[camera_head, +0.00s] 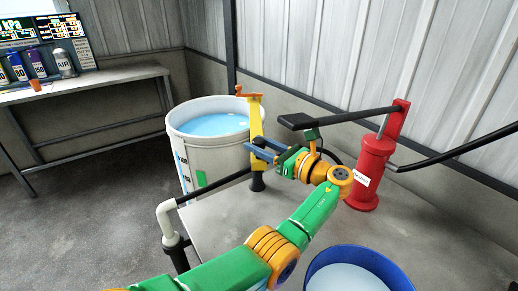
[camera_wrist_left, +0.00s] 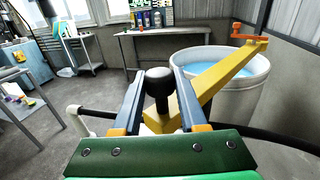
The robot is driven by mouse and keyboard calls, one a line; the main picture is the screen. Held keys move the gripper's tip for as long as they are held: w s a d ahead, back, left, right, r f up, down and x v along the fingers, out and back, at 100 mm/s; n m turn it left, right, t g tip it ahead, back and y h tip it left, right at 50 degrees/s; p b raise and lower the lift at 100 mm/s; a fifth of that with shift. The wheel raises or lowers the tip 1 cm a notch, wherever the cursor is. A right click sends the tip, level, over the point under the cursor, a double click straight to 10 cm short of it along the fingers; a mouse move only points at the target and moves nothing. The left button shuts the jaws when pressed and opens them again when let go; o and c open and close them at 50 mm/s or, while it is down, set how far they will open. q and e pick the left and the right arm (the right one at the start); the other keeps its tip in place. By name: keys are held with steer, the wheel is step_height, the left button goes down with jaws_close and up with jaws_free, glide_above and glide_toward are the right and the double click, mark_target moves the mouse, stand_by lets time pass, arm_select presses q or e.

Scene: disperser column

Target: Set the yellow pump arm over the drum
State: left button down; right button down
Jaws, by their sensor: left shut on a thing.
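The yellow pump arm (camera_head: 256,122) has an orange end piece (camera_head: 247,93) at its far end. In the left wrist view the arm (camera_wrist_left: 215,77) slants up and right to that orange piece, near the drum's far right rim. I cannot tell whether the end is inside or past the rim. The white drum (camera_head: 208,150) holds blue liquid and has an open top. My left gripper (camera_head: 262,149) is at the near part of the pump arm. In the wrist view its blue fingers stand either side of the arm's black knob (camera_wrist_left: 157,88), shut on it. My right gripper is out of view.
A red pump (camera_head: 371,172) with a black lever stands right of my left gripper. A blue bucket (camera_head: 395,267) is at the near front. A pale pipe (camera_head: 168,222) stands left. A bench (camera_head: 90,84) with bottles is at the back left; open floor lies before it.

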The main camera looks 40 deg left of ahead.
arm_select(q)
steer(key=shift+f, duration=0.1)
steer(key=c, duration=0.6)
jaws_free()
steer(key=shift+o, duration=0.7)
steer(key=shift+w, duration=0.15)
